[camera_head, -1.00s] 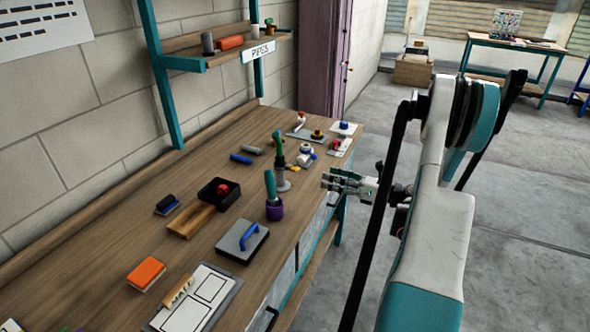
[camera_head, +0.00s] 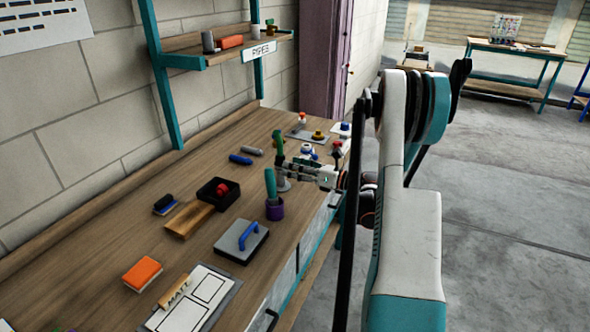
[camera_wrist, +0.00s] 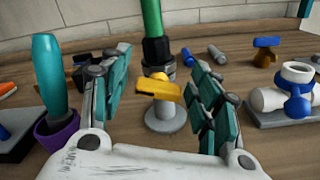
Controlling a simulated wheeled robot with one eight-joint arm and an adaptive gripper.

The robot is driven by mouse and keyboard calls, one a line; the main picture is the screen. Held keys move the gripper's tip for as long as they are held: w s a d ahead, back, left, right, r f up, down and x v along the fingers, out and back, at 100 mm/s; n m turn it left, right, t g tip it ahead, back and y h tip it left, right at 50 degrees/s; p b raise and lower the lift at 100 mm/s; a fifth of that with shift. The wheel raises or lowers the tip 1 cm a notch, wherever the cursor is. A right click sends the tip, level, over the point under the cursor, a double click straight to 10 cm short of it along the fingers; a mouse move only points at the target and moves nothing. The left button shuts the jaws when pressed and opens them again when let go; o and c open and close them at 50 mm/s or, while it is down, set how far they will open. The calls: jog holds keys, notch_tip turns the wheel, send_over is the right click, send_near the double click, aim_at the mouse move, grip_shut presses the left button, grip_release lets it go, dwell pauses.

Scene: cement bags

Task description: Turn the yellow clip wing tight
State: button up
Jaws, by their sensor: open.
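The yellow clip wing (camera_wrist: 158,88) sticks out from a small stand with a grey round base (camera_wrist: 165,118) in the wrist view. A green upright piece with a black collar (camera_wrist: 155,48) rises behind it. My gripper (camera_wrist: 160,72) is open, with one teal-padded finger on each side of the wing and a gap to both. Nothing is held. In the head view my gripper (camera_head: 292,168) is at the stand near the bench's right edge, and it hides the yellow wing. The green piece (camera_head: 278,142) shows just behind the fingers.
A teal-handled tool in a purple cup (camera_wrist: 52,90) stands close left of my gripper. A white pipe fitting with a blue part (camera_wrist: 290,90) is on a plate to the right. Blue and grey cylinders (camera_head: 240,159) lie behind. The bench front is more open.

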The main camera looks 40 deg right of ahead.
jog(key=shift+c, duration=0.3)
jog(key=c, duration=1)
